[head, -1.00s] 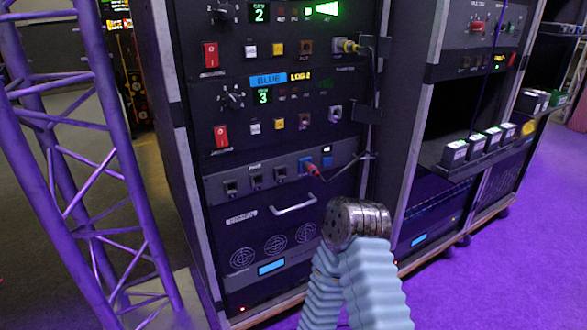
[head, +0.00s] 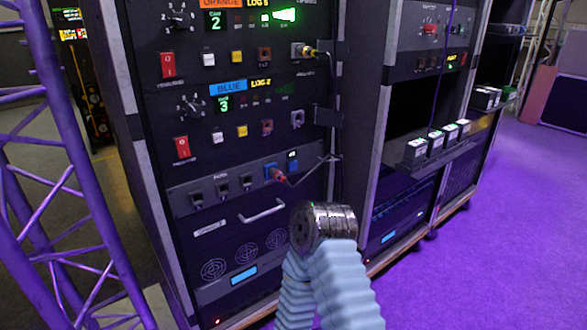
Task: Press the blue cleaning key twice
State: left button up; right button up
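The blue unit sits in the rack's middle and carries a blue label reading BLUE (head: 228,88) and a green display (head: 224,103) showing 3. Its row of keys holds a white key (head: 217,137), a yellow key (head: 242,131) and a reddish-brown key (head: 267,127). The key lettering is too small to read, so I cannot tell which is the cleaning key. A red rocker switch (head: 182,147) and a dark knob (head: 191,106) are at its left. One of my arms, in a light blue ribbed sleeve, shows at the bottom centre; neither gripper is visible.
The similar orange unit (head: 220,3) is above. A panel below has a red plug (head: 279,176) and cable, with a silver handle (head: 262,211) under it. A purple truss (head: 70,170) stands close at left. Purple floor (head: 500,250) is open at right.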

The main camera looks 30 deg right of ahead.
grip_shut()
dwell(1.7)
